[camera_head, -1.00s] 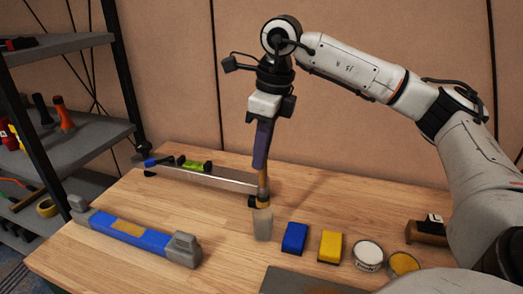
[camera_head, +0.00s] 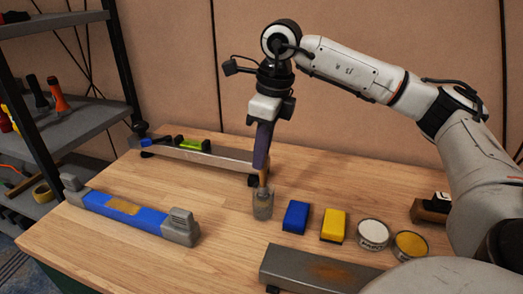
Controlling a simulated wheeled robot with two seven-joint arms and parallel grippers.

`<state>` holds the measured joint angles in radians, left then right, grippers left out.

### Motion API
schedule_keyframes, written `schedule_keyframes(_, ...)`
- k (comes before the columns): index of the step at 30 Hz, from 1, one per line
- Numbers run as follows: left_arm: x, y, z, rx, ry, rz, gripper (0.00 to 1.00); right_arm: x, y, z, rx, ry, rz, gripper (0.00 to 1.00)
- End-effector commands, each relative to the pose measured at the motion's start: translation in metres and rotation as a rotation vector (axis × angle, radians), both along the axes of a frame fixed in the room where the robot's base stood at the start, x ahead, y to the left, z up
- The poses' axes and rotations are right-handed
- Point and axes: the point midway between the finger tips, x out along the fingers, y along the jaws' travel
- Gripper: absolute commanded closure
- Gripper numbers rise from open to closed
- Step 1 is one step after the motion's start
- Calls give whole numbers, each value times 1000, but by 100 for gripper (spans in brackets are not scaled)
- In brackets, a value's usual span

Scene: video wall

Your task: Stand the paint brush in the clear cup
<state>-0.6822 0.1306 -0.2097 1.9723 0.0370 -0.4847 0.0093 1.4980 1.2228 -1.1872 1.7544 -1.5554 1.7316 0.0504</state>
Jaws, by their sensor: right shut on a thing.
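My right gripper (camera_head: 262,160) hangs pointing down over the table and is shut on the paint brush (camera_head: 263,179). Long purple-grey parts run down from the gripper's white body, and a tan part of the brush shows below them. The clear cup (camera_head: 263,208) stands upright on the table directly below. The brush's lower end reaches into the cup's mouth, nearly upright. Whether it touches the cup's bottom is unclear. My left gripper is not in view.
A blue sponge (camera_head: 296,216), a yellow one (camera_head: 333,225) and two paint tins (camera_head: 373,233) (camera_head: 409,244) stand right of the cup. A metal rail (camera_head: 205,160) lies behind, a blue tool (camera_head: 128,211) left, and a grey bar (camera_head: 310,270) in front.

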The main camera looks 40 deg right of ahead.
Motion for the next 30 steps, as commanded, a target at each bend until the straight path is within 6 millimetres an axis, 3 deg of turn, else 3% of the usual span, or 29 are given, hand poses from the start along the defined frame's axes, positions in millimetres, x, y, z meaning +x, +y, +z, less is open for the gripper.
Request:
schedule_keyframes(7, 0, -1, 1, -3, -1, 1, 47, 0, 0, 0, 0, -1, 0, 100)
schedule_keyframes(8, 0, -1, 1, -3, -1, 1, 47, 0, 0, 0, 0, -1, 0, 85)
schedule_keyframes(12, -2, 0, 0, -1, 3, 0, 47, 0, 0, 0, 0, -1, 0, 65)
schedule_keyframes(22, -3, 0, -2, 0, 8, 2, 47, 0, 0, 4, 0, -1, 0, 65)
schedule_keyframes(30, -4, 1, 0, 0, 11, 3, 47, -6, -2, 50, 2, -6, 0, 65)
